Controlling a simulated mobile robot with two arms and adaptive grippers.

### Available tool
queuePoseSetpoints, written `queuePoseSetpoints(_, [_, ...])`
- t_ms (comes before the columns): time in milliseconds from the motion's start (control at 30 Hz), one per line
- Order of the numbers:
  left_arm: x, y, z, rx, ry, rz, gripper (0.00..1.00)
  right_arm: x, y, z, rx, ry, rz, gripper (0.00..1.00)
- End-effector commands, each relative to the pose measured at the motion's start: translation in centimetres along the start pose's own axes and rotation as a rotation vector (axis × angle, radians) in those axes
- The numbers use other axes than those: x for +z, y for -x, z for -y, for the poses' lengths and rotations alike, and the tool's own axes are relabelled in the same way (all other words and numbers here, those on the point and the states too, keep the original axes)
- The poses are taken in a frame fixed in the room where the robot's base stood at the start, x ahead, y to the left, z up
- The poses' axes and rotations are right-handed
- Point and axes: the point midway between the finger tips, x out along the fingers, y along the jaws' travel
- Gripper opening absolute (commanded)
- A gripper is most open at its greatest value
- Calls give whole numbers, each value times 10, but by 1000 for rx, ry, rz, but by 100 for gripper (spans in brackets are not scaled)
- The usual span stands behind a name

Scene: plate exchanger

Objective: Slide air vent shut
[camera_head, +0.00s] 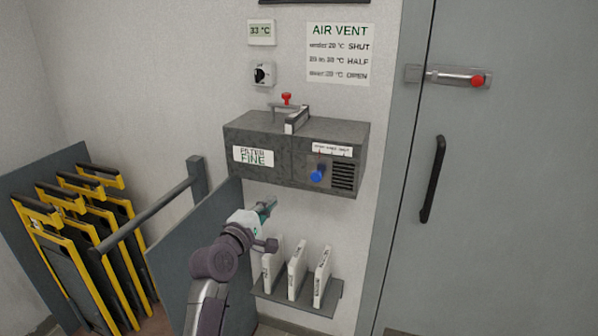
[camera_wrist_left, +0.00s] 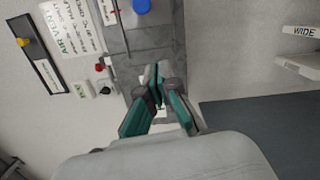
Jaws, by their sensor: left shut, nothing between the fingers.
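The air vent is a dark slatted grille (camera_head: 343,176) at the right of the front of a grey wall box (camera_head: 275,150). A blue knob (camera_head: 317,173) stands out just left of the slats, below a small scale label (camera_head: 332,150). The slats show uncovered. My left gripper (camera_head: 267,206) is shut and empty, below and left of the knob and apart from it. In the left wrist view the shut fingertips (camera_wrist_left: 158,82) show in front of the box, with the blue knob (camera_wrist_left: 141,6) cut by the top edge. My right gripper is out of view.
An AIR VENT sign (camera_head: 339,54) and a temperature display (camera_head: 261,32) hang above. A latch with a red knob (camera_head: 287,99) tops the box. Below, a shelf (camera_head: 295,294) holds white filter panels (camera_head: 297,270). A grey panel (camera_head: 200,250) stands left; a door (camera_head: 500,200) is right.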

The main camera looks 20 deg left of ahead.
Motion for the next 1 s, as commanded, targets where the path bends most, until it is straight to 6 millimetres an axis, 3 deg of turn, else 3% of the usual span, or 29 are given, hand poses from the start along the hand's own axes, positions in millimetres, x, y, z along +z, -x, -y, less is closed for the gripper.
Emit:
queuePoseSetpoints(300, [1, 0, -5, 8, 8, 2, 0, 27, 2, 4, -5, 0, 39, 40])
queuePoseSetpoints(467, [1, -5, -5, 7, 8, 3, 0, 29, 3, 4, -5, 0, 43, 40])
queuePoseSetpoints(733, [1, -52, -7, 7, 6, 4, 0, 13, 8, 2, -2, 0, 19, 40])
queuePoseSetpoints(1000, [4, -104, -7, 6, 7, 3, 0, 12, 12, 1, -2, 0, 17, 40])
